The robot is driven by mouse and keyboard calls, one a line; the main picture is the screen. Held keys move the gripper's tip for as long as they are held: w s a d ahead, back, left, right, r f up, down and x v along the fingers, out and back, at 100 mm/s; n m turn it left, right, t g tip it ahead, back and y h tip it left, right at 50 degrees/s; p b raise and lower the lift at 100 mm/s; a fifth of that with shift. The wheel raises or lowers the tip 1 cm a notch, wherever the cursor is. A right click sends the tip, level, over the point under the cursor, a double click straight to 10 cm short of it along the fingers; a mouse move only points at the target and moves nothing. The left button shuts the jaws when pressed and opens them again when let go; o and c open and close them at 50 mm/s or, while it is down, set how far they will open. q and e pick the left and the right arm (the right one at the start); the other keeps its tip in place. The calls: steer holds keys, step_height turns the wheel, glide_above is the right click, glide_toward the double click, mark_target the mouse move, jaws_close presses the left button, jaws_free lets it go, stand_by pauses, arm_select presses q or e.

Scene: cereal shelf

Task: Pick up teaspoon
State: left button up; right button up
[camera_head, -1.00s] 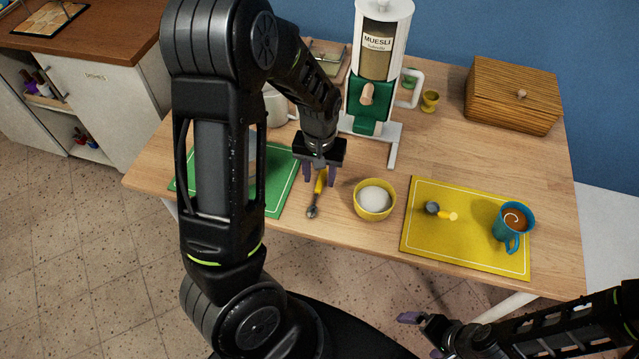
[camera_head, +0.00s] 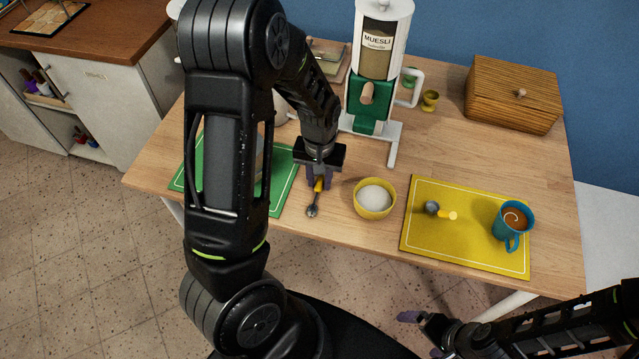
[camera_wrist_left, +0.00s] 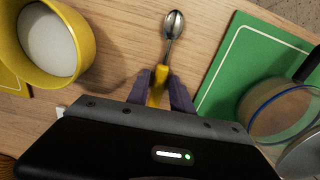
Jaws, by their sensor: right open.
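The teaspoon (camera_head: 312,207) has a metal bowl and a yellow handle. It lies on the table between the green mat and the yellow bowl. In the left wrist view the teaspoon (camera_wrist_left: 172,28) points its bowl away from me. My left gripper (camera_head: 318,184) is low over the table, its purple fingers shut on the yellow handle; these fingers also show in the left wrist view (camera_wrist_left: 161,76). The handle's end is hidden by the gripper. My right gripper (camera_head: 423,335) is open and empty, off the table's front edge.
A yellow bowl (camera_head: 360,208) with white contents stands right of the teaspoon. A green mat (camera_head: 282,178) and glass jar (camera_wrist_left: 283,108) are on its other side. A muesli dispenser (camera_head: 380,55) stands behind.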

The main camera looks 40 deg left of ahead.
mark_target(320, 183)
arm_select(q)
jaws_close()
stand_by(0.4)
step_height(320, 183, up, 10)
stand_by(0.5)
stand_by(0.4)
